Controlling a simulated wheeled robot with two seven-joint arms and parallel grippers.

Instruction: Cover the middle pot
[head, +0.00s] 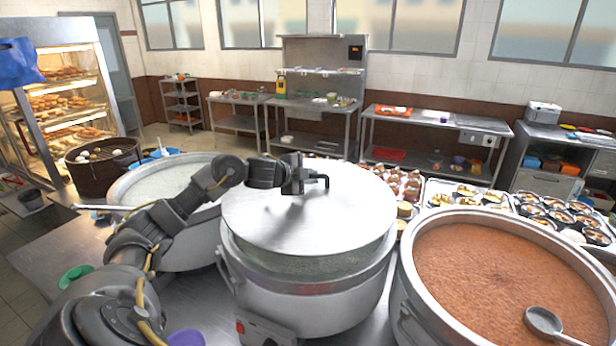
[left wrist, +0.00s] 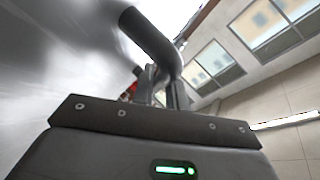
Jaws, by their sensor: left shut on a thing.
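The middle pot (head: 310,300) is a large metal stockpot with pale congee inside. A round flat metal lid (head: 310,225) is over it, tilted, with a gap at the front where the congee shows. My left gripper (head: 298,180) is shut on the lid's dark handle (head: 318,180). In the left wrist view the handle (left wrist: 150,42) runs between the fingers (left wrist: 170,90), with the blurred lid (left wrist: 50,60) beside it. Whether the lid's far edge touches the pot rim is hidden. My right gripper is not in view.
An uncovered pot of pale congee (head: 158,184) stands at left, behind my left arm. An uncovered pot of reddish-brown congee (head: 500,265) with a ladle (head: 545,322) stands close at right. Trays of food (head: 465,192) lie behind. A green ring-shaped item (head: 75,276) is at the front left.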

